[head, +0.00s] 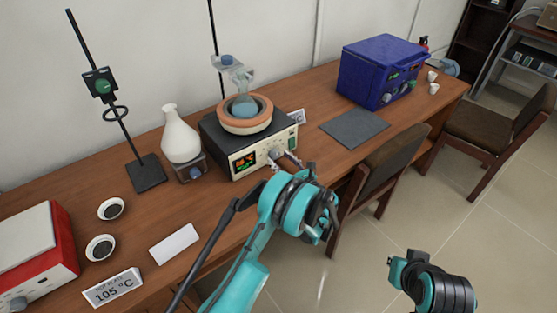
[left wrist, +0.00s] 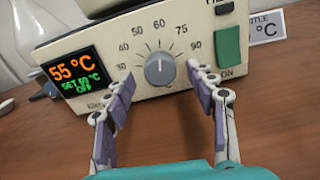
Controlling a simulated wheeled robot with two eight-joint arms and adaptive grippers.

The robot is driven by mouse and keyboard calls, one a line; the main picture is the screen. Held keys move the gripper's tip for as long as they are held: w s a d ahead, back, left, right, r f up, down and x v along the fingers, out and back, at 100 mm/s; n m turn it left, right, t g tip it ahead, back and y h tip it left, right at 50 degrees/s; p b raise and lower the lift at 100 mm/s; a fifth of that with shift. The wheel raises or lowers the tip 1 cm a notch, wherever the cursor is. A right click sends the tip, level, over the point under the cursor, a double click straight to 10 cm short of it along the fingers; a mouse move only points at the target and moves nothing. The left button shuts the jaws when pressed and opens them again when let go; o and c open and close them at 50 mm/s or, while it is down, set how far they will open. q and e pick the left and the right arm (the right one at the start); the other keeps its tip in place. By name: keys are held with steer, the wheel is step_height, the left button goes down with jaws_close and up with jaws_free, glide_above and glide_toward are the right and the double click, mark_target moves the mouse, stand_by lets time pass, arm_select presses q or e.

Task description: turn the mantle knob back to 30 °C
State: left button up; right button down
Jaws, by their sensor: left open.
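The heating mantle's control box (head: 240,140) stands on the bench, with an orange-rimmed bowl (head: 246,126) on top. Its round grey knob (left wrist: 159,69) is on the front panel, and its white pointer line faces up, near the 60 mark. The display (left wrist: 73,75) reads 55 °C in orange, with a smaller green set line that looks like 60 °C and OFF. My left gripper (left wrist: 162,80) is open, with one finger on each side of the knob and gaps showing. In the head view its fingertips (head: 288,160) are at the panel. My right arm's end (head: 402,265) hangs low at right; its fingers are unclear.
A green switch (left wrist: 229,50) is right of the knob. A clear flask (head: 243,101) sits in the bowl below a clamp. A white flask (head: 180,138) and a stand (head: 147,174) are left. A grey mat (head: 354,128) and blue furnace (head: 374,75) are right; a chair (head: 385,165) stands in front.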

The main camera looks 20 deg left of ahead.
arm_select(q)
steer(key=shift+x, duration=1.05)
steer(key=c, duration=1.2)
steer(key=shift+o, duration=0.2)
steer(key=shift+n, duration=0.3)
steer(key=n, duration=0.3)
steer(key=shift+n, duration=0.4)
steer(key=n, duration=0.9)
steer(key=shift+s+n, duration=0.1)
steer(key=shift+n, duration=2.2)
steer(key=shift+f, duration=0.1)
